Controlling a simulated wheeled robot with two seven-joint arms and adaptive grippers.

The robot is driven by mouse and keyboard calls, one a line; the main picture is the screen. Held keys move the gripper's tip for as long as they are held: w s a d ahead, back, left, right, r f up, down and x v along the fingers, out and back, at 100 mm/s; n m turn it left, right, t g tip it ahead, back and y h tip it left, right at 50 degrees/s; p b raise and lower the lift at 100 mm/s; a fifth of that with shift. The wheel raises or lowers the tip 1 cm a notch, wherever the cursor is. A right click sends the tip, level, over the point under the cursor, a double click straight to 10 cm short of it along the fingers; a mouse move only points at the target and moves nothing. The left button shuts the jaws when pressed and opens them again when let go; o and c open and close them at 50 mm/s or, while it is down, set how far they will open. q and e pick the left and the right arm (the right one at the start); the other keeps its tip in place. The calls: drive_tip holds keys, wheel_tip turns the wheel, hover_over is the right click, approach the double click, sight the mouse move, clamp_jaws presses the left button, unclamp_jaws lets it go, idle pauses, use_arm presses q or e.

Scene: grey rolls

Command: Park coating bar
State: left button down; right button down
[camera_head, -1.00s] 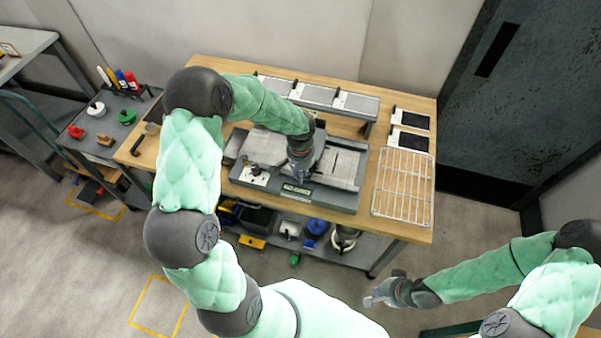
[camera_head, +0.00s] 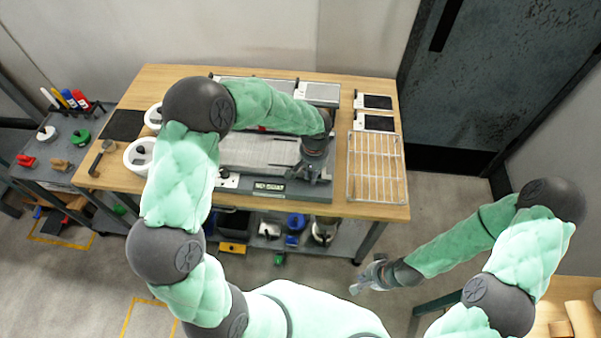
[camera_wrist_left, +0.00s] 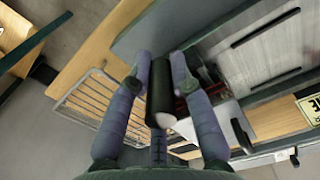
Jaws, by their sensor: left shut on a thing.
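The flat coating machine (camera_head: 258,153), with a pale grey bed and dark frame, stands on the wooden table. My left gripper (camera_head: 316,176) is low at its right end. In the left wrist view, my left gripper (camera_wrist_left: 162,75) is shut on a dark cylindrical bar (camera_wrist_left: 159,95) with a pale rounded end, apparently the coating bar. The bar's far end is hidden, and I cannot tell whether it touches the machine. In the head view the bar is not distinguishable. My right gripper (camera_head: 366,280) hangs in front of the table, away from the machine; its finger gap is unclear.
A wire rack (camera_head: 376,166) lies at the table's right, below two dark panels (camera_head: 375,122). A side cart (camera_head: 62,140) holds markers and small coloured items. Grey trays (camera_head: 318,93) line the back.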

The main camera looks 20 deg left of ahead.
use_arm(q)
drive_tip(key=shift+w+d+r, duration=0.1)
drive_tip(key=shift+w+d, duration=0.05)
drive_tip(key=shift+w, duration=0.05)
drive_tip(key=c, duration=1.1)
unclamp_jaws()
drive_tip(key=shift+c, duration=0.2)
drive_tip(key=shift+d, duration=0.15)
wheel_tip(320, 180, up, 12)
drive_tip(key=shift+f, duration=0.1)
